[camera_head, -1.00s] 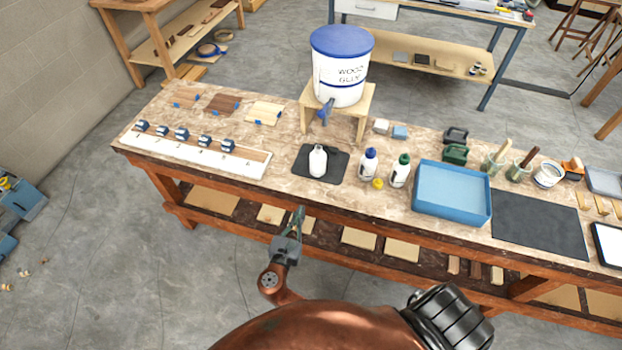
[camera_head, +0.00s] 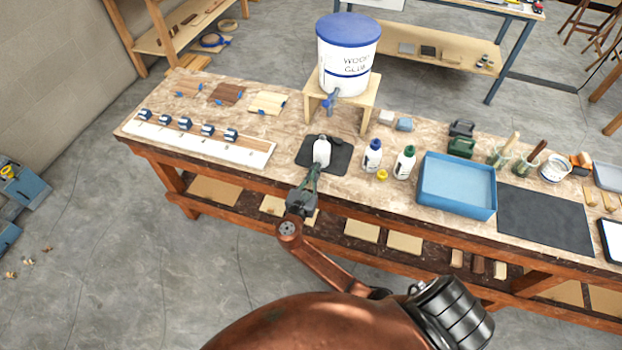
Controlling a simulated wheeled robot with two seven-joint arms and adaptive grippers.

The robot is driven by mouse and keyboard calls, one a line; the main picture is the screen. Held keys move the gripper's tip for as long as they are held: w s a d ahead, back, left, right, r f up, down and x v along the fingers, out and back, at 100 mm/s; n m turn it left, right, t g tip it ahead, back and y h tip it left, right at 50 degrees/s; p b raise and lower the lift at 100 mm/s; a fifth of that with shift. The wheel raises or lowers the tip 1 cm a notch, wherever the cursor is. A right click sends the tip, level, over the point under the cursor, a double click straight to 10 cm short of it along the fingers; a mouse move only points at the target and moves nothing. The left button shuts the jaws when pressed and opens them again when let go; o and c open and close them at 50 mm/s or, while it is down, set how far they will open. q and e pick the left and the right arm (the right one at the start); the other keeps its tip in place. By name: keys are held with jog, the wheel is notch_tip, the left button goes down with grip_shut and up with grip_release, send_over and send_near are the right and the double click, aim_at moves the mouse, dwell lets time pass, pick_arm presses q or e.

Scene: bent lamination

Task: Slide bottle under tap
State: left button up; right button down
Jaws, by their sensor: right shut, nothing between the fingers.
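A white bottle (camera_head: 321,151) stands upright on a dark mat (camera_head: 341,160) near the front edge of the workbench. A white bucket with a blue lid, marked wood glue (camera_head: 347,62), stands on a small wooden stand (camera_head: 368,98). Its blue tap (camera_head: 330,102) points toward the front, behind and above the bottle. My right gripper (camera_head: 315,170) is at the near side of the bottle, its fingers shut with nothing between them. The fingertips overlap the bottle's lower part in the picture; I cannot tell whether they touch it. My left gripper is not in view.
Two labelled bottles (camera_head: 372,156) (camera_head: 404,163) and a yellow cap (camera_head: 382,175) stand right of the mat. A blue tray (camera_head: 457,188) is further right. A white board with several small blue clamps (camera_head: 200,147) lies at left. The bench between mat and tap is clear.

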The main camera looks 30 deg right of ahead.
aim_at(319, 161)
jog(key=shift+w+d, duration=0.15)
jog(key=shift+w+d, duration=0.2)
jog(key=x, duration=0.3)
jog(key=shift+w+d, duration=0.15)
jog(key=shift+d, duration=0.05)
jog(key=shift+a, duration=0.1)
jog(key=p+v, duration=0.1)
jog(key=v, duration=0.1)
jog(key=p+v, duration=0.1)
jog(key=v, duration=0.1)
jog(key=shift+a+r, duration=0.2)
jog(key=shift+a, duration=0.05)
jog(key=v, duration=0.8)
jog(key=shift+s+f, duration=0.15)
jog(key=shift+s, duration=0.15)
jog(key=shift+s+a, duration=0.4)
jog(key=shift+a, duration=0.1)
